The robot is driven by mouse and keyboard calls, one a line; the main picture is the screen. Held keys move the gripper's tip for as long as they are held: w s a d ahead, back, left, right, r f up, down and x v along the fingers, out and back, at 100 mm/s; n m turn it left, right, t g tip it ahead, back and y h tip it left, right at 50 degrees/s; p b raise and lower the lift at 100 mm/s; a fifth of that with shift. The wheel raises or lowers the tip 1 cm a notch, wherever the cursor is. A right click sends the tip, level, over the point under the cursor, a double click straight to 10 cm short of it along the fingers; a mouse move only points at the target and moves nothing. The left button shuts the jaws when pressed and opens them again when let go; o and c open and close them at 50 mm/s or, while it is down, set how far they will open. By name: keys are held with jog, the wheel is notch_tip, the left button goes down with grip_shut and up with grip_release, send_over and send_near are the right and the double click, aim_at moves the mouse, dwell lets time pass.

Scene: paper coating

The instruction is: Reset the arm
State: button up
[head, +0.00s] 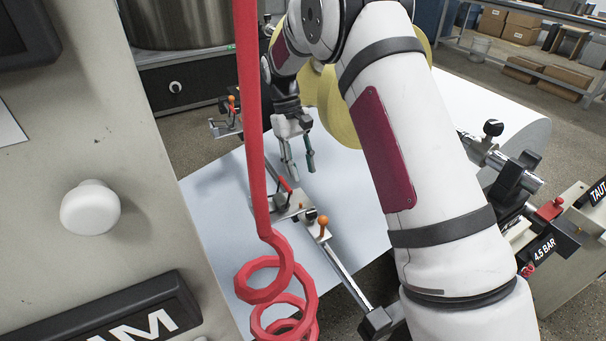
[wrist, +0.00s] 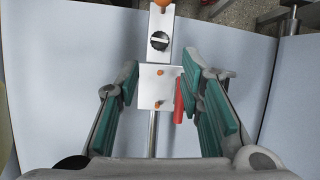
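My gripper (head: 297,163) hangs below my bent arm, over the pale paper sheet (head: 345,220) in the head view. Its two teal-padded fingers are apart with nothing between the pads. In the wrist view my gripper (wrist: 168,108) is open above a metal clamp block (wrist: 158,88) on a rail. The block has a red lever (wrist: 179,101), a dark knob and orange-tipped parts. The same clamp block shows in the head view (head: 290,204), just below the fingertips. The gripper looks apart from it.
A red coiled hose (head: 249,110) hangs in front of the paper. A grey panel with a white knob (head: 90,207) fills the left. The rail (head: 345,275) runs toward the lower right. A yellow roll (head: 335,110) is behind my arm. Shelves with boxes (head: 522,27) stand far right.

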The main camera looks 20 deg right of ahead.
dwell(0.4)
jog(key=s+d+r+m+t, duration=0.2)
jog(key=s+r, duration=1.6)
jog(key=r, duration=0.1)
jog(key=s+f+m+t+y, duration=0.1)
jog(key=s+f+t, duration=0.15)
jog(key=s, duration=2.05)
notch_tip(320, 180, up, 18)
jog(key=t+p, duration=0.4)
jog(key=p, duration=1.1)
jog(key=shift+w+f, duration=0.25)
jog(key=shift+w, duration=0.1)
